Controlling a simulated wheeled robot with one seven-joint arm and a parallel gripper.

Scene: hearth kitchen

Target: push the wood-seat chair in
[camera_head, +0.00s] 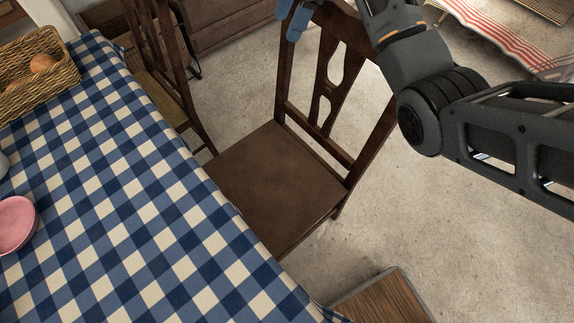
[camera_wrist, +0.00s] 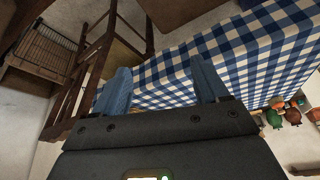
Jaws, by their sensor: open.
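The wood-seat chair (camera_head: 272,178) is dark brown with a flat brown seat and an openwork back. In the head view it stands right of the table, its seat's left edge meeting the tablecloth's edge in the picture and its back away from the table. My gripper (camera_head: 294,17) is by the top left of the chair back, at the top edge of the head view; I cannot tell whether it touches. In the wrist view my gripper (camera_wrist: 162,82) shows two blue fingers spread apart with nothing held between them. The table (camera_head: 130,190) wears a blue and white checked cloth.
A second dark chair (camera_head: 168,98) with a tan seat stands beyond, close to the table. A wooden-topped piece (camera_head: 385,300) is near the bottom edge. A wicker basket (camera_head: 36,72) and pink bowl (camera_head: 14,224) are on the table. Bare floor (camera_head: 400,210) lies right of the chair.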

